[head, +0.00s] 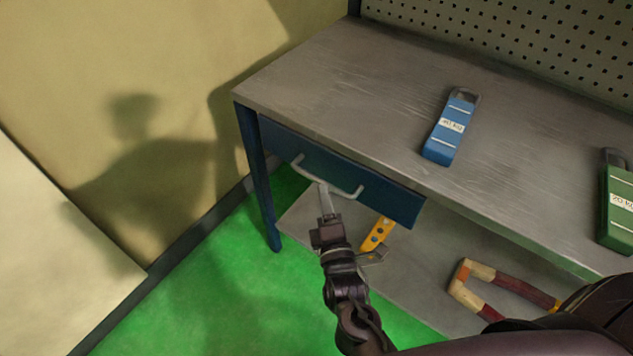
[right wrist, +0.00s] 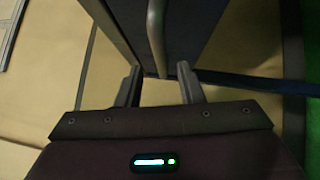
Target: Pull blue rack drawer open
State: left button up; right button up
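The blue drawer (head: 330,172) sits under the left part of the metal workbench top, and its front looks about level with the bench edge. Its pale bar handle (head: 347,193) runs along the front. My right gripper (head: 325,190) reaches up to the handle from below. In the right wrist view the two fingers (right wrist: 158,78) are apart, with the handle bar (right wrist: 156,35) lying in line with the gap between them. The fingers do not visibly press on the bar. The dark drawer front (right wrist: 180,30) is behind the bar. My left gripper is out of view.
A yellow tool (head: 377,234) and a red-and-tan handled tool (head: 475,290) lie on the lower shelf (head: 425,265). Green floor (head: 230,290) is open at left.

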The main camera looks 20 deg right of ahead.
aim_at(321, 179)
jog(key=w, duration=0.5)
jog(key=shift+w+d+r, duration=0.1)
jog(key=shift+d+r, duration=0.2)
grip_shut()
